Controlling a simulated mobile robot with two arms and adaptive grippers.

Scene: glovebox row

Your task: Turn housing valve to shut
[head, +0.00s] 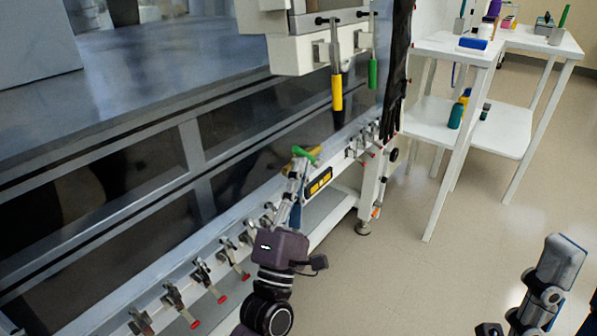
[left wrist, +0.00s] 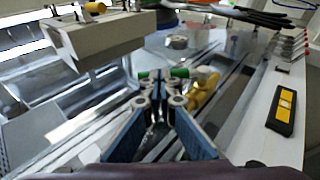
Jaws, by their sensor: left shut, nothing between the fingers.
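A green valve handle (head: 308,153) sits low on the front of the glovebox row, right at the fingertips of my left gripper (head: 299,168). In the left wrist view a green part (left wrist: 180,72) shows just beyond the fingertips of that gripper (left wrist: 160,92), with a yellow pipe-like body (left wrist: 204,88) beside it. The left fingers are closed with nothing between them. Whether they touch the green handle I cannot tell. My right gripper (head: 562,262) is at the lower right, far from the valve, over bare floor; its finger opening is unclear.
A yellow handle (head: 337,92) and a green handle (head: 372,73) hang from the white housing above. Several red-tipped clamps line the lower rail. A black-and-yellow label plate (head: 319,182) is near the gripper. A white table (head: 440,48) stands right; floor between is clear.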

